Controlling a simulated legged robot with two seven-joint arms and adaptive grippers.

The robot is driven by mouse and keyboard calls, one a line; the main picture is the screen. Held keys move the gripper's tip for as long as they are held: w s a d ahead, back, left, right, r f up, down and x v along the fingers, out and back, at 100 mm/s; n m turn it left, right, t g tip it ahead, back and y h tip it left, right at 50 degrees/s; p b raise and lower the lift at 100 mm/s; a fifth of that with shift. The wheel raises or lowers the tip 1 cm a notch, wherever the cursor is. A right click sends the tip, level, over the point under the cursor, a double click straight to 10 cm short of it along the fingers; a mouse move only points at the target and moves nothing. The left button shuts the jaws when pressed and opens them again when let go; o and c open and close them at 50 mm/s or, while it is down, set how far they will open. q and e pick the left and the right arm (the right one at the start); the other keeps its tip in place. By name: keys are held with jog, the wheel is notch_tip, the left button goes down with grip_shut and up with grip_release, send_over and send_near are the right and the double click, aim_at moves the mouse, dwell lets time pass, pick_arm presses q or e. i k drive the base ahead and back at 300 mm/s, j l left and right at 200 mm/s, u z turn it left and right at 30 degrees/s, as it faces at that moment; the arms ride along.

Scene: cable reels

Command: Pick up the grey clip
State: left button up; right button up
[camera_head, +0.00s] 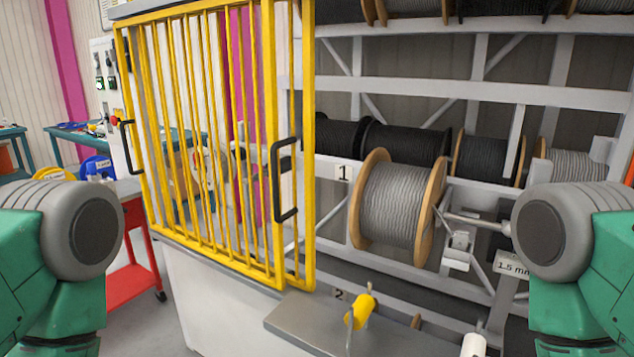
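No grey clip can be made out for certain. A small light-grey metal block (459,243) sits by the axle (480,226) to the right of the large grey cable reel (395,208); I cannot tell whether it is the clip. Green and grey links of my left and right arms show at the left and right picture edges. Neither gripper is in view.
A yellow barred guard (205,150) with black handles stands left of the reel. A grey ledge (330,325) with a yellow-handled part (360,312) is at the front. The white rack (480,96) holds several more reels. A red cart (135,270) stands at left.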

aim_at(461, 236)
jog(key=z, duration=1.05)
